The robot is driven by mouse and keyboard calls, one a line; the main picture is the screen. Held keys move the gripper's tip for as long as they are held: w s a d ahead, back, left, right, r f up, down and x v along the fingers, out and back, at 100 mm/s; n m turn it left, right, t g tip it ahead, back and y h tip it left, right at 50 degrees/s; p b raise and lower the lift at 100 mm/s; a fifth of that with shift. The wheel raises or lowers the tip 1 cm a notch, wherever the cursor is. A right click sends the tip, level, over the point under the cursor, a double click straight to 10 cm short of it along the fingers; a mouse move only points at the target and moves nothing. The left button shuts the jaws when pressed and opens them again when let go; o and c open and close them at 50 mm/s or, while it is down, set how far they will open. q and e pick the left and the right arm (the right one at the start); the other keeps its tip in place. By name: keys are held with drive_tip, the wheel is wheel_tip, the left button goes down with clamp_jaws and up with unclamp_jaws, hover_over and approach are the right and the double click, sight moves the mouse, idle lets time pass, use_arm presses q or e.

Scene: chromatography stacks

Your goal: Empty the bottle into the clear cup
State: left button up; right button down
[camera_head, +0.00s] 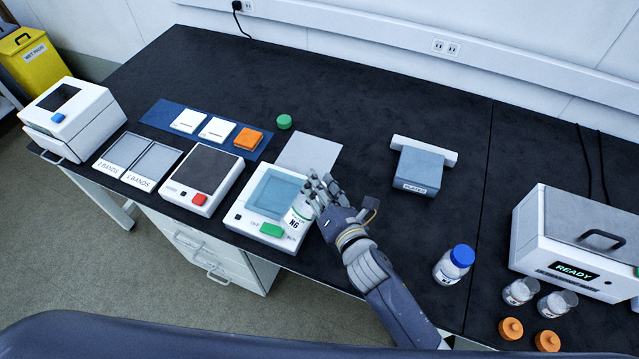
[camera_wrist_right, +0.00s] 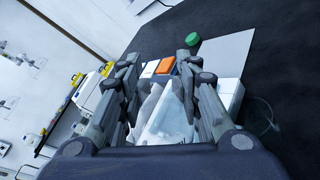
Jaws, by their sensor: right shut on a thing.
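My right gripper (camera_head: 318,190) is shut on a small pale bottle (camera_head: 297,215) with a dark-lettered label. The bottle is held over the right side of a white device with a blue-grey top and a green button. The fingers hide its upper part. In the right wrist view, the pale bottle (camera_wrist_right: 168,122) sits between the two fingers of the right gripper (camera_wrist_right: 158,85). A faint clear round outline, perhaps the clear cup (camera_wrist_right: 263,116), shows on the dark table right of the fingers. I cannot make out the cup in the head view. My left gripper is not in view.
A green cap (camera_head: 284,121) lies on the table near a grey sheet (camera_head: 309,152). The white device (camera_head: 240,217) is under the hand. A blue-capped bottle (camera_head: 453,265) and a READY machine (camera_head: 575,240) stand right. The table's back middle is clear.

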drive_tip(key=shift+w+f+m, duration=0.1)
drive_tip(key=shift+f+m, duration=0.05)
drive_tip(key=shift+m, duration=0.25)
drive_tip(key=shift+d+f+m+g+p, duration=0.1)
drive_tip(key=shift+f+m+g+p, duration=0.2)
drive_tip(key=shift+f+m+p, duration=0.1)
drive_tip(key=shift+f, duration=0.1)
idle(0.4)
drive_tip(key=shift+w+d+f+m, duration=0.15)
drive_tip(key=shift+f+m, duration=0.1)
drive_tip(key=shift+m, duration=0.15)
drive_tip(key=shift+f, duration=0.1)
drive_tip(key=shift+f, duration=0.1)
drive_tip(key=shift+f+m+g+y+p, duration=0.3)
drive_tip(key=shift+f+m, duration=0.05)
drive_tip(key=shift+m, duration=0.15)
drive_tip(key=shift+f, duration=0.1)
